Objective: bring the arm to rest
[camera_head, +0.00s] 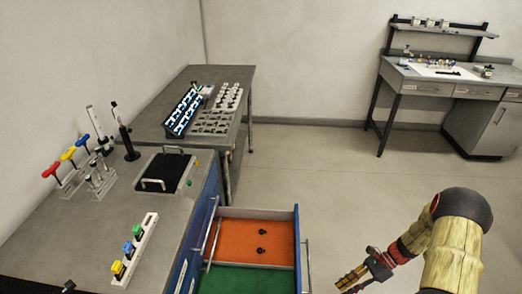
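My arm (452,255) comes in at the lower right, bent at a dark-capped joint. Its forearm points down and to the left. My gripper (349,281) hangs at the bottom of the view, over the floor and to the right of the open drawer (297,222). It is apart from the drawer and the bench. The fingers are small and seen at an angle, so I cannot tell how far apart they are. Nothing is visible in them.
The drawer has an orange section (240,237) with two small dark pieces and a green section (240,280). The left bench (185,215) carries a black-topped device (165,173), coloured-handled tools and a white strip. Another table (240,85) holds racks. A workstation (440,85) stands far right; floor between is clear.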

